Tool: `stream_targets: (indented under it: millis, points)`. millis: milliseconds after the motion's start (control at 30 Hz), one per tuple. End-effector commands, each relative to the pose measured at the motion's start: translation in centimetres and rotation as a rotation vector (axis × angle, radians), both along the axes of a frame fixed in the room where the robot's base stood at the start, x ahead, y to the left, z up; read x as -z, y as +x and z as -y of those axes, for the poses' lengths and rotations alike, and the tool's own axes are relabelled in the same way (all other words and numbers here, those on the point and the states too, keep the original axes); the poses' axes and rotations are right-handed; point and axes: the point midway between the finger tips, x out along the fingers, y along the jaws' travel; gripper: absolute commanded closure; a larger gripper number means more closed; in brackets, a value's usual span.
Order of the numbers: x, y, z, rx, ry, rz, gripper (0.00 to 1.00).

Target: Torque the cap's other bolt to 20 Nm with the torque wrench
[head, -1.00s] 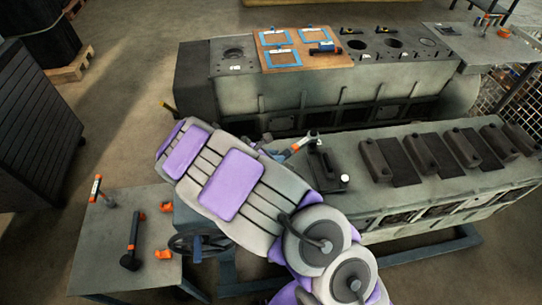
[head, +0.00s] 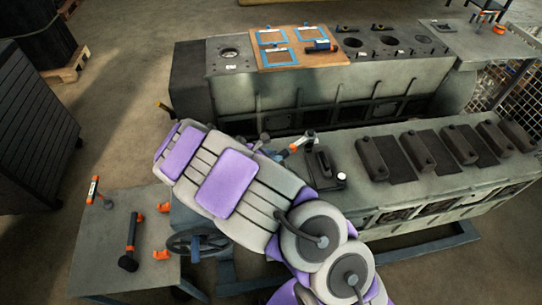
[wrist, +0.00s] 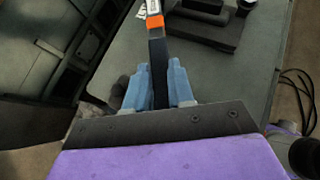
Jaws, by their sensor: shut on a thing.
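My gripper (wrist: 159,80) has its blue fingers shut on the black handle of the torque wrench (wrist: 156,46). The wrench has an orange band and a pale scale, and its far end runs out of the top of the wrist view. In the head view the wrench (head: 298,144) shows beyond my arm, over the near engine block, with its head close to the nearest black cap (head: 320,161). My arm hides the gripper there. The cap also shows in the wrist view (wrist: 208,35). A white-topped bolt or fitting (head: 341,177) stands at its near end. Contact between wrench and bolt cannot be told.
The near engine block (head: 353,155) carries several more black caps to the right. A second block (head: 300,95) stands behind, with a wooden board (head: 327,59) on top. A side table (head: 95,260) at left holds a hammer-like tool (head: 131,240) and orange pieces. A handwheel (head: 197,243) is beside it.

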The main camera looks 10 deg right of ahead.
Motion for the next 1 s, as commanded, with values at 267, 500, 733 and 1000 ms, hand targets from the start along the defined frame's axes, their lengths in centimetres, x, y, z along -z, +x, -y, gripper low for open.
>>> stream_targets:
  millis: [267, 500, 733, 1000]
  points:
    - [-0.80, 0.03, -0.16, -0.001, -0.003, 0.001, 1.00]
    - [-0.80, 0.02, -0.12, -0.001, -0.003, 0.001, 1.00]
    - [-1.05, 0.03, 0.30, -0.002, 0.006, 0.004, 1.00]
    - [-0.88, 0.04, 0.27, -0.002, 0.007, 0.003, 1.00]
